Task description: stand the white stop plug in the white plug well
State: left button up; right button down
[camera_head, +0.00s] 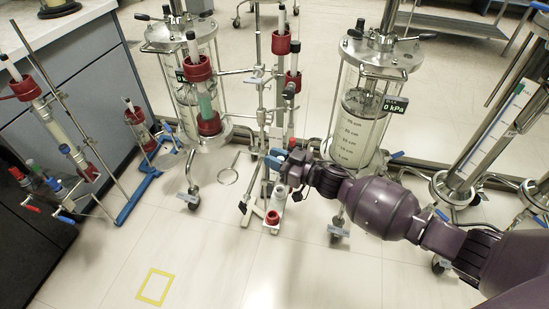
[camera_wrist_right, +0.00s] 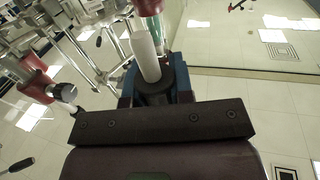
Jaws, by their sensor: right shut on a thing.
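My right gripper (camera_head: 276,163), with blue fingers, is at the middle of the head view, in front of the metal stand. In the right wrist view its blue fingers (camera_wrist_right: 155,88) are shut on a white cylinder, the white stop plug (camera_wrist_right: 146,56). The plug sticks out past the fingers; in the head view it is mostly hidden by the gripper. A small white cup-like part (camera_head: 280,191), which looks like the white plug well, shows just below the gripper. I cannot tell whether the plug touches it. My left gripper is not in view.
A red cup (camera_head: 272,217) sits low on the stand. Glass columns stand close by at left (camera_head: 185,85) and right (camera_head: 362,115) of the gripper. Red clamps (camera_head: 281,43) hang above. A yellow square (camera_head: 155,287) marks open floor at front left.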

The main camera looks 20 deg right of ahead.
jog(key=shift+f+b, duration=1.2)
jog(key=shift+f, duration=1.7)
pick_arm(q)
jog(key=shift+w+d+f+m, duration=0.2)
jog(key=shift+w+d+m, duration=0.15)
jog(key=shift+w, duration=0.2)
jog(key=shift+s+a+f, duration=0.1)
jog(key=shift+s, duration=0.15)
